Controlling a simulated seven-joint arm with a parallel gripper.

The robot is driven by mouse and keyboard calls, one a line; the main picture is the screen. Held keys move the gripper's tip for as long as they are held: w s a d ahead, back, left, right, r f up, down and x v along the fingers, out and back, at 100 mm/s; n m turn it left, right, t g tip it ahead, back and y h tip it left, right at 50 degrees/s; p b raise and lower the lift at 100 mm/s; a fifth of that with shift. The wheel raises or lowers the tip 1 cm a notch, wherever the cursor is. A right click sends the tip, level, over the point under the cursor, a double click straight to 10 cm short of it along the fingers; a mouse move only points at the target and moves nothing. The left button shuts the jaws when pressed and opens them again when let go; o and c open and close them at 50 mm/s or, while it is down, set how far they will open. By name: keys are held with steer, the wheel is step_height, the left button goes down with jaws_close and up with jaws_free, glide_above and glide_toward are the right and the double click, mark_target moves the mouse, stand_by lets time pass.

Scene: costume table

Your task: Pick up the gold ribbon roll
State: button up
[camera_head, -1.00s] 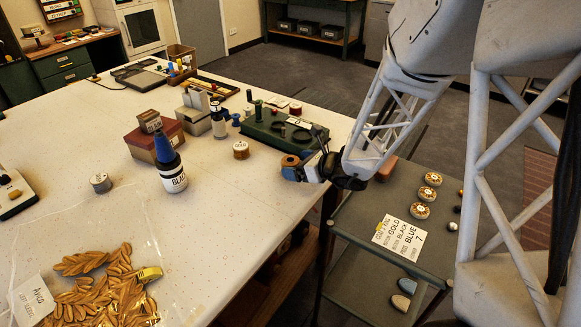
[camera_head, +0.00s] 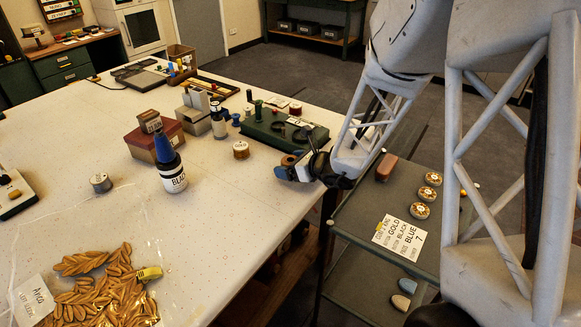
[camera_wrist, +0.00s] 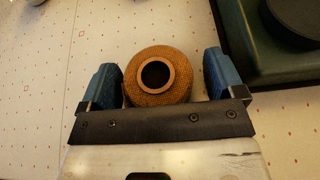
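A gold-brown roll with a woven-looking side and a hollow core, which fits the gold ribbon roll (camera_wrist: 131,92), stands on end between my fingers in the wrist view. In the head view the roll (camera_head: 288,160) is at the table's right edge, partly hidden by my gripper. My gripper (camera_wrist: 160,80) is open, with one blue finger on each side of the roll. A gap shows at the right finger; the left finger is very close to the roll, and I cannot tell if it touches. The gripper also shows in the head view (camera_head: 291,169).
A green cart (camera_head: 370,270) stands beside the table.

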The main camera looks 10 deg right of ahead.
mark_target(291, 161)
steer(key=c, duration=0.9)
steer(key=shift+r, duration=0.1)
steer(key=shift+r, duration=1.5)
steer(key=shift+s+r, duration=0.25)
steer(key=s+d+r, duration=0.1)
steer(key=s, duration=1.4)
steer(key=shift+s+d+r, duration=0.15)
steer(key=shift+s, duration=0.1)
